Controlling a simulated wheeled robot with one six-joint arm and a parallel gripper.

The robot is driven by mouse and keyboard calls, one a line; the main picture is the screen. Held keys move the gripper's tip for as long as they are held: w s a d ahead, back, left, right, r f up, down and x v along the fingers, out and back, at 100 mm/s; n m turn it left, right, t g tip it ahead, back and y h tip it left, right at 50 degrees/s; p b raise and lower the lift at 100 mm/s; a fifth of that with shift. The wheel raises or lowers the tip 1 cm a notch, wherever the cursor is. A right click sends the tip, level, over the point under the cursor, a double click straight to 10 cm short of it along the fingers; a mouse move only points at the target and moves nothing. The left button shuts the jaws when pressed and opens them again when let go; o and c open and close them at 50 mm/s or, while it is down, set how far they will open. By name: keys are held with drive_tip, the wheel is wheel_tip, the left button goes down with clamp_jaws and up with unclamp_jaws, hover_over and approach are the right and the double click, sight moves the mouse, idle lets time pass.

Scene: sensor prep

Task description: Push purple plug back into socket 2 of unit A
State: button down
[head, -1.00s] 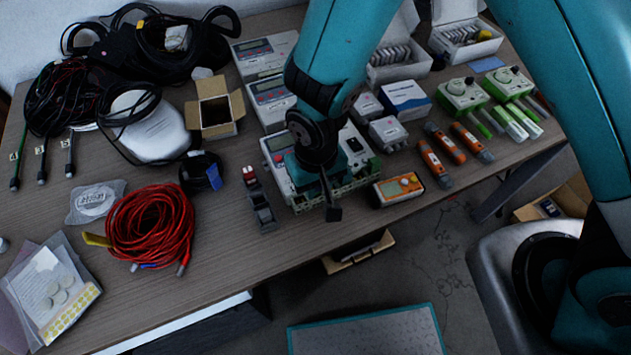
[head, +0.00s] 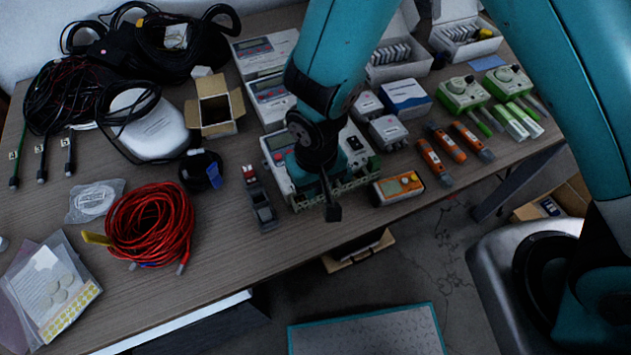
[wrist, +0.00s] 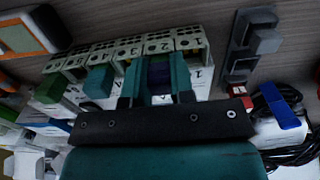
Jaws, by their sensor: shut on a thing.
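In the wrist view, my gripper (wrist: 156,88) is shut on the purple plug (wrist: 158,72), a small dark block between its two teal fingers. The plug is in front of the numbered socket row (wrist: 128,48), at about the second place from the right, beside the place marked 1. My fingers hide the plug's inner end, so I cannot tell how deep it sits. In the head view, the light grey unit (head: 276,147) stands at the table's front edge, with its socket strip (head: 352,184) facing forward. My arm covers part of the unit and the plug there.
A teal plug (wrist: 98,82) and a green plug (wrist: 50,88) sit left of my gripper in the wrist view. An orange meter (head: 397,188) stands right of the unit, and a grey rail piece (head: 262,208) lies left of it. Red cable (head: 150,225) lies further left.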

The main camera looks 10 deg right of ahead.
drive_tip(key=shift+f, duration=0.15)
drive_tip(key=c, duration=0.7)
unclamp_jaws()
drive_tip(key=shift+c, duration=0.2)
drive_tip(key=shift+r+p, duration=2.95)
drive_tip(key=shift+r, duration=0.6)
